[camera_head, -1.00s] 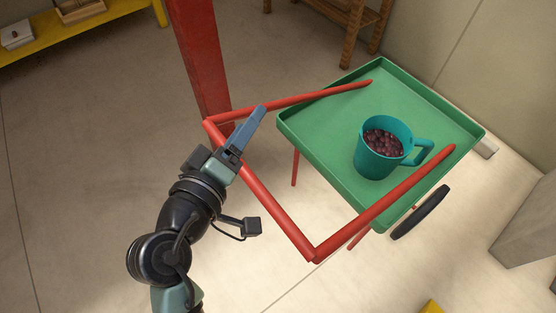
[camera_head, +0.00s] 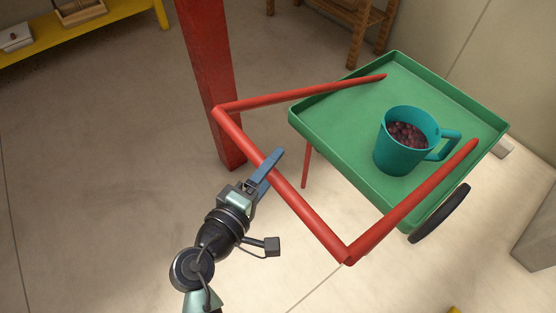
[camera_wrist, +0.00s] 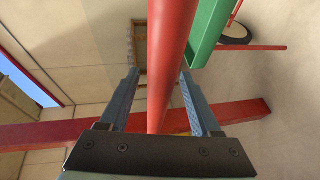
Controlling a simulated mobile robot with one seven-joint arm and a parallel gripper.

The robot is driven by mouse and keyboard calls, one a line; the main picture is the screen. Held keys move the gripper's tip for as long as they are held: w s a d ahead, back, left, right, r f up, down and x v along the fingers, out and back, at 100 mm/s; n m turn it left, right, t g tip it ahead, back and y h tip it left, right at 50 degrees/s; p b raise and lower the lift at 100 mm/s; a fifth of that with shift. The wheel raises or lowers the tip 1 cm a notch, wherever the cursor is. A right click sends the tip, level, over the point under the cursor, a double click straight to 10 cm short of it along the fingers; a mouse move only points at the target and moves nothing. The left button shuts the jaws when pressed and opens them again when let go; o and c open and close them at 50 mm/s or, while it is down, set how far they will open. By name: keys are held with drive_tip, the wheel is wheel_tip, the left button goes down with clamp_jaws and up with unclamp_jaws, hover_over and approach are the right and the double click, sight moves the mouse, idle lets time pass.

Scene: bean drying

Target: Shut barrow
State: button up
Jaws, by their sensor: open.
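The barrow has a green tray (camera_head: 335,112) and a red handle frame whose near crossbar (camera_head: 312,212) faces me in the head view. A teal mug (camera_head: 397,157) of dark red beans stands upright in the tray. My gripper (camera_head: 272,166) is at the crossbar, nearer its left corner. In the wrist view, the red bar (camera_wrist: 171,60) runs between the two open fingers of my gripper (camera_wrist: 159,82), with gaps visible beside it. I cannot tell whether a finger touches the bar. The tray edge (camera_wrist: 209,30) shows at upper right.
A red post (camera_head: 208,75) stands just behind the handle's left corner. A yellow shelf (camera_head: 95,33) is at the back left, and a wooden stand (camera_head: 375,40) is behind the tray. A black wheel (camera_head: 440,213) is under the tray. The floor at left is clear.

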drive_tip(key=shift+x, duration=1.35)
clamp_jaws()
idle(0.4)
